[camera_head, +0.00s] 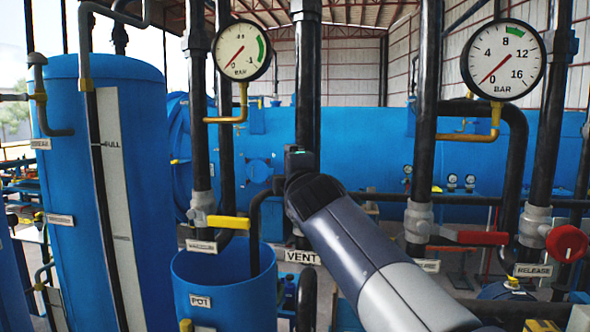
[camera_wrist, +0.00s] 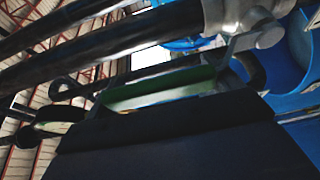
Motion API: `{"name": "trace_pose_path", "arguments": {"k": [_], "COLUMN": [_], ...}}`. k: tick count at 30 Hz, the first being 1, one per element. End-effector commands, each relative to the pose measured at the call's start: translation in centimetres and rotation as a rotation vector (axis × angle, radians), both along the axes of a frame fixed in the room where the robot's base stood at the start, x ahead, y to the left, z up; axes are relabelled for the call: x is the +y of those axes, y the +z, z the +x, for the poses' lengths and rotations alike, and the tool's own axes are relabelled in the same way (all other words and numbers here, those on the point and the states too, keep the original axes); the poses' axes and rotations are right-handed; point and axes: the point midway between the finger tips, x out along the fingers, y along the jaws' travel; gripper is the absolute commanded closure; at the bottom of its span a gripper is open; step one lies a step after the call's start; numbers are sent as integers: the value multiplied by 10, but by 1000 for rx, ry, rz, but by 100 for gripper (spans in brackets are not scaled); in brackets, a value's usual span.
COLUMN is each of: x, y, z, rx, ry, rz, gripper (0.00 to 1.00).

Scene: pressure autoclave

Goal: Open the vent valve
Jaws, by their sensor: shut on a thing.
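The vent valve stands on a black vertical pipe (camera_head: 308,60) above the VENT label (camera_head: 302,257). In the head view my arm and gripper (camera_head: 299,160) hide most of the valve. In the wrist view a grey valve body (camera_wrist: 240,14) sits on a thick black pipe, and a green lever handle (camera_wrist: 155,92) extends left from it. My gripper (camera_wrist: 160,108), a dark block filling the lower part of the wrist view, is shut on this green handle. The fingertips are hard to make out.
A yellow-handled valve (camera_head: 228,222) stands left, above an open blue pot (camera_head: 224,300). At right are a red lever (camera_head: 482,237) and a round red knob (camera_head: 567,243) by the RELEASE label. Two gauges, left (camera_head: 242,50) and right (camera_head: 503,60), read near 0. Vertical pipes crowd the arm.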

Motion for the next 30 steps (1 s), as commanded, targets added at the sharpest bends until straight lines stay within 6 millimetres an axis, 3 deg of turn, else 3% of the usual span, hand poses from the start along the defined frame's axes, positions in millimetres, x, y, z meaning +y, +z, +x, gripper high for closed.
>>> {"name": "trace_pose_path", "arguments": {"k": [12, 13, 16, 25, 30], "x": [1, 1, 1, 0, -3], "y": [-1, -1, -1, -1, -1], "z": [0, 0, 0, -3, -22], "rx": [0, 0, 1, -1, -3], "ry": [0, 0, 0, 0, 1], "rz": [-18, -19, -17, -13, -12], "gripper": [55, 12, 5, 5, 5]}}
